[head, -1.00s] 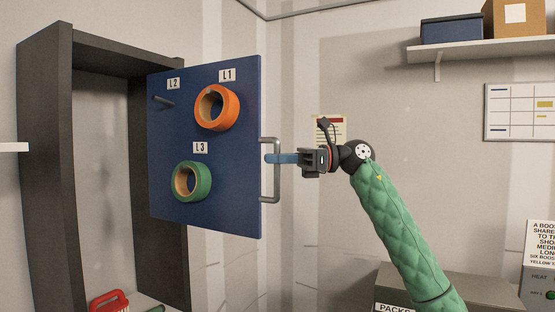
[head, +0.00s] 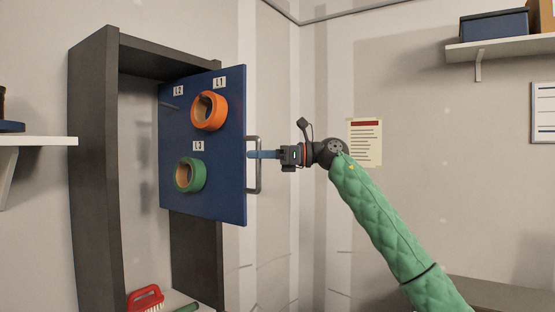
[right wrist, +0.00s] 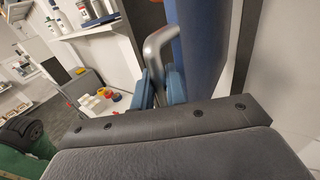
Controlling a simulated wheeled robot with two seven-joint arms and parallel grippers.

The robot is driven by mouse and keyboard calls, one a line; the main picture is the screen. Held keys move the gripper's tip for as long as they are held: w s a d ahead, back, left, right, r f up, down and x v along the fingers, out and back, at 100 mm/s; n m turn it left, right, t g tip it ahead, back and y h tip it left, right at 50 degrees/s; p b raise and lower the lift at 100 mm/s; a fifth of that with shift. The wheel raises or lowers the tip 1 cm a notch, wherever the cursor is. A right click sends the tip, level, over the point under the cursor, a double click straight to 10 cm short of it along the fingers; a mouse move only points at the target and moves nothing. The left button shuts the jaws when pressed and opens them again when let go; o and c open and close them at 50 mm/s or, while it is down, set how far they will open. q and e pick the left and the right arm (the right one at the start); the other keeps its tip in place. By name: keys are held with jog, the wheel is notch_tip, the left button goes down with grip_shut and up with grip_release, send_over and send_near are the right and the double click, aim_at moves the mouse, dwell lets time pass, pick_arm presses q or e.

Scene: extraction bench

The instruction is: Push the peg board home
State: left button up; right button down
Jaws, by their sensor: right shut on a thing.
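The blue peg board (head: 215,202) stands upright, pulled out from the dark cabinet (head: 93,190) and at an angle to it. It carries an orange ring (head: 221,111) under L1 and a green ring (head: 197,176) at L3. The peg at L2 (head: 170,106) is bare. My right gripper (head: 254,154) is shut on the grey handle (head: 257,183) at the board's right edge. In the right wrist view the blue fingers (right wrist: 161,88) sit on either side of the handle (right wrist: 157,46). My left gripper is out of view.
A red brush (head: 146,298) and a green item (head: 187,308) lie at the cabinet's bottom. A white shelf (head: 38,141) juts out at the left. Another shelf (head: 500,46) with a blue box (head: 494,23) hangs at upper right.

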jog(key=shift+w+a+r, duration=0.1)
jog(key=shift+w+a, duration=0.25)
jog(key=shift+a, duration=0.1)
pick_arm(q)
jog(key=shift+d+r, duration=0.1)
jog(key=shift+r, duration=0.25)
pick_arm(e)
jog(key=shift+r, duration=0.1)
jog(key=c, duration=1.7)
grip_release()
jog(key=shift+o, duration=1)
jog(key=shift+w+a, duration=0.15)
jog(key=shift+a, duration=0.1)
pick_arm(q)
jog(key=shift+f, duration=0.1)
pick_arm(e)
jog(key=shift+d, duration=0.1)
jog(key=shift+f, duration=0.2)
